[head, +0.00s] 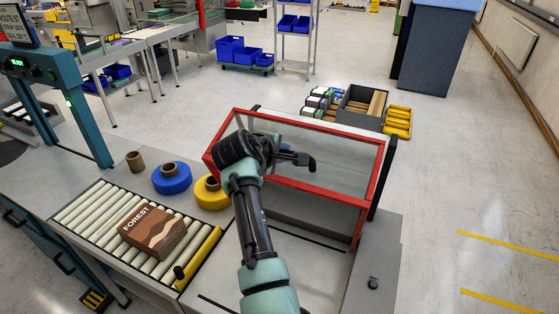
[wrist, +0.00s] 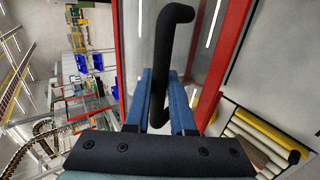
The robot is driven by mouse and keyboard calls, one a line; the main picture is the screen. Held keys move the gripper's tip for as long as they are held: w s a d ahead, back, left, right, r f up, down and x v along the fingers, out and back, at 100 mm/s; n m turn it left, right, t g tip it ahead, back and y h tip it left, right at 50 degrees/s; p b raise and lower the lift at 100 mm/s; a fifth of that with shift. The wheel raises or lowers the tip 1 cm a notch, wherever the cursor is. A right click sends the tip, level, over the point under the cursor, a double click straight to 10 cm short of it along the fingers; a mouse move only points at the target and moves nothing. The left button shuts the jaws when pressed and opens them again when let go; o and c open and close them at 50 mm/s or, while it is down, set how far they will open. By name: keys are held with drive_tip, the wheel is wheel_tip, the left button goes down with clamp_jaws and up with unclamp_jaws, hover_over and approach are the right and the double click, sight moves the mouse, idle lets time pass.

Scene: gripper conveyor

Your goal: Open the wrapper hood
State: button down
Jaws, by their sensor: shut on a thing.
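The wrapper hood (head: 330,192) is a clear cover with a red frame, standing on the grey machine right of the roller conveyor. Its red frame and clear panel also show in the wrist view (wrist: 128,45). My gripper (head: 290,157) is over the hood's front left part. In the wrist view, the blue fingers of my gripper (wrist: 165,85) are shut on the black hood handle (wrist: 162,50), a bent bar between them. My arm hides part of the hood's front, so I cannot tell whether its lower edge is raised.
A brown FOREST box (head: 152,232) lies on the roller conveyor (head: 85,210). Blue (head: 172,180) and yellow (head: 210,193) rolls stand behind it. A teal frame (head: 85,110) rises at left. A grey bin (head: 360,105) and yellow items (head: 398,122) lie beyond the hood. The floor at right is clear.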

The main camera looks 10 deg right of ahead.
drive_tip(key=shift+f, duration=0.15)
drive_tip(key=c, duration=0.8)
unclamp_jaws()
drive_tip(key=shift+o, duration=0.2)
drive_tip(key=b+v, duration=0.4)
drive_tip(key=v, duration=0.9)
